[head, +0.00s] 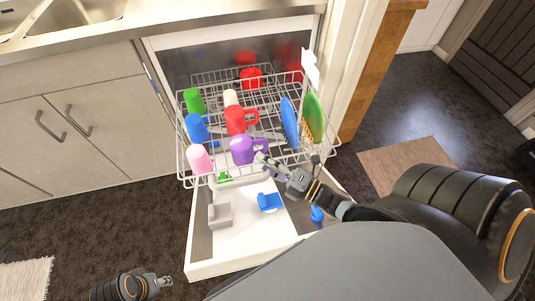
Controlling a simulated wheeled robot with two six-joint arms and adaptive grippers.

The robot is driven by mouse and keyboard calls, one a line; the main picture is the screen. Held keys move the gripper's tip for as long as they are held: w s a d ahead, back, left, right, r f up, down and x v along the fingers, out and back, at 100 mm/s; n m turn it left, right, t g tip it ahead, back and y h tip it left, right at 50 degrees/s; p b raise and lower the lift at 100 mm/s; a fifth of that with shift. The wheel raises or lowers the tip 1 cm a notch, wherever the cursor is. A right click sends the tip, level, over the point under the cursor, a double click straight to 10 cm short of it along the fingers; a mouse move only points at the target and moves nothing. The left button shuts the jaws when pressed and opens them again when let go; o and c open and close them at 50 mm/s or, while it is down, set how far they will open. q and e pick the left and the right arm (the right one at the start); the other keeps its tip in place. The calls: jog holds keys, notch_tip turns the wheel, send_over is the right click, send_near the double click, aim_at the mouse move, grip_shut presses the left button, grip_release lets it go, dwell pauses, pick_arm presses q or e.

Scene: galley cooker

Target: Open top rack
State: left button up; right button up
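The top rack (182,152) is a white wire basket in the dishwasher. It is drawn well out over the lowered door (232,264) and holds several colourful cups and two plates. My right gripper (262,165) is at the rack's front edge, just right of and in front of the purple mug (242,150). Its fingertips overlap the front wires; whether they are closed on a wire or only touching is unclear. My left gripper (164,281) is low at the bottom left, over the floor, away from the rack and with nothing visible in it.
A blue plate (289,122) and a green plate (312,118) stand at the rack's right side. A red mug (236,120) and a pink cup (200,158) are also in it. Cabinets (75,140) line the left; a wooden-edged panel (372,75) stands right.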

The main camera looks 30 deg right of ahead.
jog(key=shift+s+f+p, duration=0.3)
jog(key=shift+s, duration=0.25)
dwell(0.4)
